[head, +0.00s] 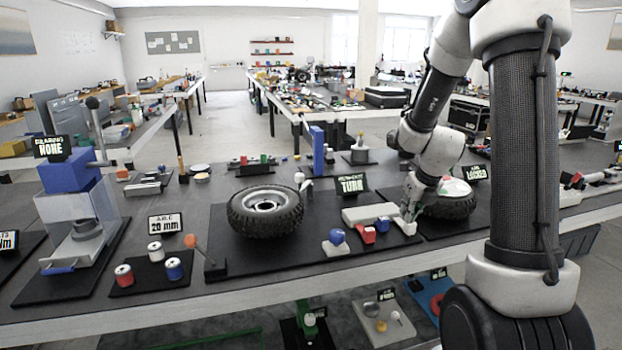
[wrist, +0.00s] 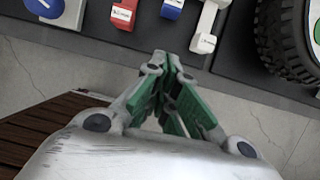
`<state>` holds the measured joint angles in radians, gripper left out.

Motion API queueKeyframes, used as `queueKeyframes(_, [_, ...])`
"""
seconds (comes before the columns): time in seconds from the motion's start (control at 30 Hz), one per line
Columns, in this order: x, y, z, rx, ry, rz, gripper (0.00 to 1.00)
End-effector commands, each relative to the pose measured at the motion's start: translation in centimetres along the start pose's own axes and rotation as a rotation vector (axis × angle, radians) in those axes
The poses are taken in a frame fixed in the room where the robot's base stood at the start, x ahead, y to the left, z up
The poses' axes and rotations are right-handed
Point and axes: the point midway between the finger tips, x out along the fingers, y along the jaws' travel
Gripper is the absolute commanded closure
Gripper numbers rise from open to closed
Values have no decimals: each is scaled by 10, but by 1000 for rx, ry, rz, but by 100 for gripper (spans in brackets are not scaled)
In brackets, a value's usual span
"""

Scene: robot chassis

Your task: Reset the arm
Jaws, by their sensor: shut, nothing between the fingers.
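My gripper (head: 410,212) is at the end of my arm, over the front right part of the workbench (head: 330,258), close to a row of small parts. In the wrist view my gripper (wrist: 163,62) has its green-lined fingers together at the tips, with nothing between them. The fingers point toward the bench's front edge, with floor showing below. In the head view my arm reaches in from the right, and its near link hides part of the bench.
A tire (head: 266,211) lies on a black mat. A second tire (head: 449,205) is just right of my gripper. A red block (head: 368,235), a blue knob (head: 337,236) and a grey-white block (head: 372,213) are left of it. A blue press (head: 66,172) stands far left.

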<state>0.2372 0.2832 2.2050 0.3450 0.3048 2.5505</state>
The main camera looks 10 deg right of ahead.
Motion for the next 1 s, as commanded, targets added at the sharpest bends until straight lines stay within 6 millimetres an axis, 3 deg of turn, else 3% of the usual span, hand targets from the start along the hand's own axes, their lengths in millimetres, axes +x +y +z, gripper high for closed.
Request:
queueKeyframes(0.17, [0, 2, -4, -187, 15, 12, 100])
queueKeyframes(0.27, [0, 9, -18, -474, 60, 53, 100])
queueKeyframes(0.33, [-1, 15, -38, -731, 108, 111, 100])
queueKeyframes(0.43, [-17, 24, -62, -1114, 139, 200, 100])
queueKeyframes(0.57, [-57, 39, -87, -1633, 128, 308, 100])
queueKeyframes(0.8, [-160, 67, -137, -2600, 35, 429, 100])
queueKeyframes(0.9, [-195, 75, -157, -2868, 18, 408, 100])
queueKeyframes(1.0, [-222, 80, -170, -3004, 29, 324, 100])
